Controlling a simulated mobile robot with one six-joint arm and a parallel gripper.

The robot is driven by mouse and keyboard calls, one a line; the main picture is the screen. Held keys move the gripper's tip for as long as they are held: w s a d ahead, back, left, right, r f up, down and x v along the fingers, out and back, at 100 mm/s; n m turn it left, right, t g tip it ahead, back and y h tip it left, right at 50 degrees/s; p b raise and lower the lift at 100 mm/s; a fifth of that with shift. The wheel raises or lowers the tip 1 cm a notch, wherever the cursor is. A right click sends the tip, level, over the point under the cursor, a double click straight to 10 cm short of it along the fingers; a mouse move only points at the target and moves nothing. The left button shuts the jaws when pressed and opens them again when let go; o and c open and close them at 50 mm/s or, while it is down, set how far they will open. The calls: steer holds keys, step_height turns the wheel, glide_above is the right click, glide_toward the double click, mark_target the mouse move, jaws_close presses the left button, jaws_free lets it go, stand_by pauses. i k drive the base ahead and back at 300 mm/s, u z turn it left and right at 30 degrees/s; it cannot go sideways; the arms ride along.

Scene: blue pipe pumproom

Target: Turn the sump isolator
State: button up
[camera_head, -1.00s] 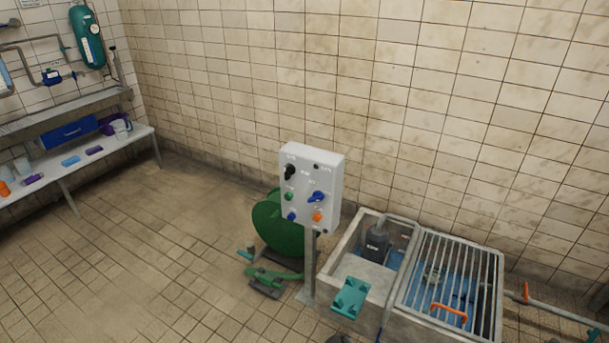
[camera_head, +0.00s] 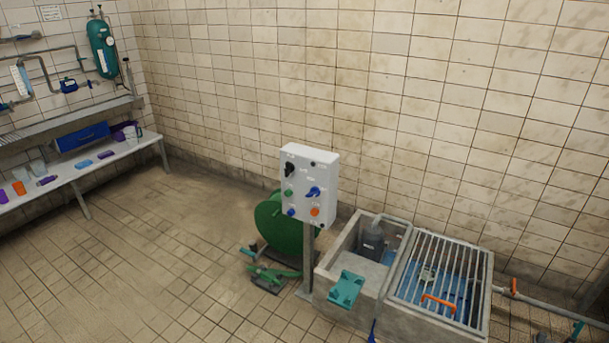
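The labels are too small to read, so I cannot tell which control is the sump isolator. The concrete sump (camera_head: 349,318) stands right of the post, partly covered by a metal grate (camera_head: 455,265). My gripper is not in view.
A green reel-like wheel (camera_head: 270,222) and a green pedal-like item (camera_head: 270,278) are on the floor by the post. A teal bracket (camera_head: 346,288) is at the sump's front. A bench (camera_head: 120,152) runs along the left. The tiled floor between is clear.

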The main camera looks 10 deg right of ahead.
mark_target(289, 166)
steer(key=k, duration=0.4)
steer(key=u, duration=0.15)
steer(key=i, duration=0.9)
steer(key=z, duration=1.6)
steer(key=k, duration=0.1)
steer(key=u, duration=2.95)
